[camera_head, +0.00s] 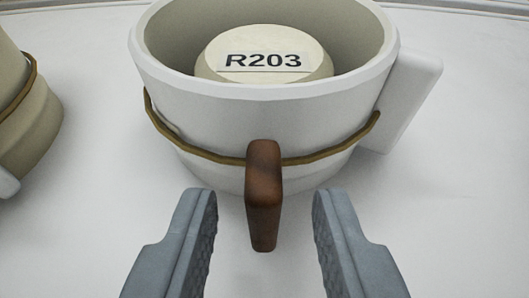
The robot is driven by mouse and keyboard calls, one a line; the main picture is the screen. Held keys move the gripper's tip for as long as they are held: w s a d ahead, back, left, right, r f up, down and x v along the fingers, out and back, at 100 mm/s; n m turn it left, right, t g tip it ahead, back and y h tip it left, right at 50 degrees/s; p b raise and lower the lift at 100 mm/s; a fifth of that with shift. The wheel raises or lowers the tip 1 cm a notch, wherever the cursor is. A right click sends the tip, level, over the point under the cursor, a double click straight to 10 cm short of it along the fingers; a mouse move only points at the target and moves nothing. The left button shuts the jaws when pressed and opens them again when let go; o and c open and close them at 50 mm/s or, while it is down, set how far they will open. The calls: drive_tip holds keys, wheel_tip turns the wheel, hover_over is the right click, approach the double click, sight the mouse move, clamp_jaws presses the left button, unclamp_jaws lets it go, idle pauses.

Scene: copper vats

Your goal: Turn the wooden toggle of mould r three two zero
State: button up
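A white round mould (262,108) stands in the upper middle, with a cream block inside labelled R203 (263,61). The label does not read R320. A brown cord (210,153) runs round the mould's outside. A wooden toggle (264,195) hangs upright from the cord at the front of the mould. My gripper (266,210) is open, with one grey finger to each side of the toggle and clear space between. No contact with the toggle shows. No mould labelled R320 is in view.
A white block-like part (408,100) juts from the mould's right side. Part of a beige vessel with a cord (30,115) stands at the left edge; no label shows on it. The white surface (465,190) is clear at the right.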

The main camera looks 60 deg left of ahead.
drive_tip(key=shift+w+a+f, duration=0.3)
drive_tip(key=shift+w+a, duration=0.05)
drive_tip(key=shift+a, duration=0.2)
drive_tip(key=shift+c, duration=0.2)
clamp_jaws()
drive_tip(key=shift+t, duration=0.3)
drive_tip(key=n, duration=0.1)
drive_tip(key=n+t+h, duration=0.1)
drive_tip(key=shift+s+a+n, duration=0.15)
drive_tip(key=shift+s+n, duration=0.05)
drive_tip(key=shift+n, duration=0.1)
drive_tip(key=shift+s+a+f+n+t+h, duration=0.1)
drive_tip(key=shift+n+t+h, duration=0.05)
drive_tip(key=shift+n+t, duration=0.6)
drive_tip(key=shift+s+f+n+t+h, duration=0.15)
drive_tip(key=shift+n+t, duration=0.3)
drive_tip(key=shift+n, duration=0.5)
drive_tip(key=shift+w+r, duration=0.1)
